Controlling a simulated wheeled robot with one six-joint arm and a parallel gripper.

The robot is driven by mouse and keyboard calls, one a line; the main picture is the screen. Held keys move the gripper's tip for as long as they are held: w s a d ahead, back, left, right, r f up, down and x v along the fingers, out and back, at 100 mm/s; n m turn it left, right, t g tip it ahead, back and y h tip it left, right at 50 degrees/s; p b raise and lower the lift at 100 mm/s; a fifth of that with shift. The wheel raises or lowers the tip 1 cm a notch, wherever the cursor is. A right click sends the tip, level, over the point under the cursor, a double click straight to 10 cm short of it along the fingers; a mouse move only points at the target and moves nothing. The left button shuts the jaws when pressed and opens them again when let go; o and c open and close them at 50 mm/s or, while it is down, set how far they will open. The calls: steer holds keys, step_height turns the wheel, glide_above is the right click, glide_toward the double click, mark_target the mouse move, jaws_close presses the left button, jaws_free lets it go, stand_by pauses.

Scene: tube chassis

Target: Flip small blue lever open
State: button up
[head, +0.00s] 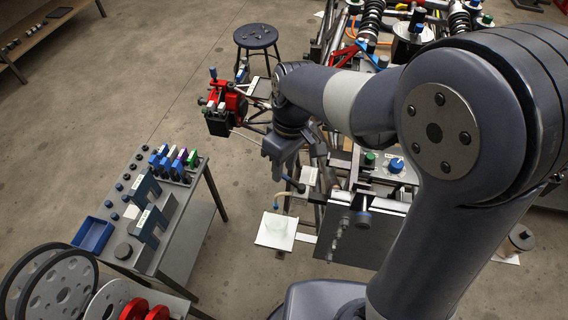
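My gripper (279,165) hangs fingers-down near the middle of the head view, above the left side of the tube chassis. The view does not show clearly whether its fingers are apart, and I see nothing held in it. Several small blue parts show, and I cannot tell which is the lever. A blue knob (396,165) stands on a panel right of the gripper. Whether any lever is open or closed is too small to tell.
A dark lever with a round black end (297,186) is close below the gripper. A grey bench (187,200) with blue parts is at left.

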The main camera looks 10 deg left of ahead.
steer(key=shift+f, duration=0.3)
steer(key=shift+c, duration=0.3)
jaws_close()
